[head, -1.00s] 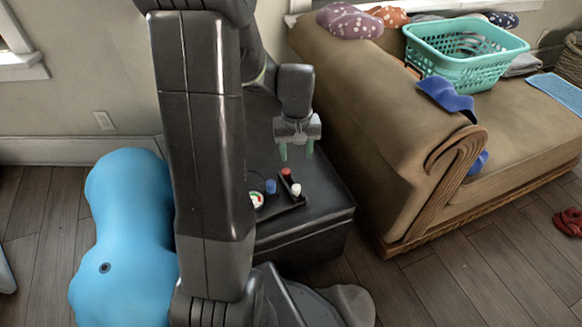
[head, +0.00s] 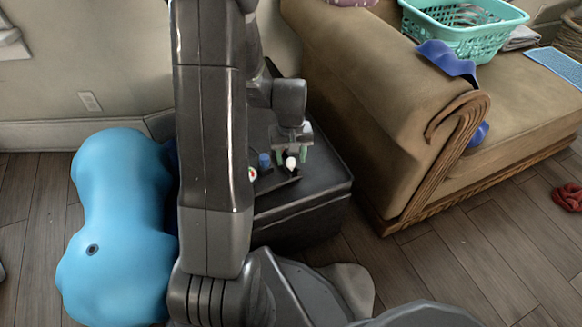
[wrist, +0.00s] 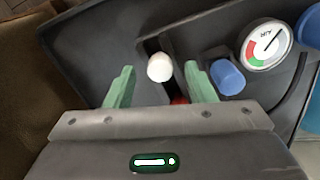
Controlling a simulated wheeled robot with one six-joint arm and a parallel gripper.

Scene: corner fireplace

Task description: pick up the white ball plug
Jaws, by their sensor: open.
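The white ball plug (head: 291,163) stands on a small dark holder on top of the black box. In the wrist view its round white top (wrist: 160,67) lies between the two green fingers, nearer the left one's tip level, with gaps on both sides. My gripper (head: 291,156) is open and points down over the holder; its fingers also show in the wrist view (wrist: 158,80). I cannot tell how far the fingertips are above the plug's base. A red plug (wrist: 179,100) is mostly hidden by my gripper.
A blue plug (wrist: 227,77) stands close beside the right finger. A round gauge (wrist: 267,44) lies past it. The black box (head: 310,200) stands between a large blue ball-like object (head: 120,220) and the brown sofa (head: 370,110).

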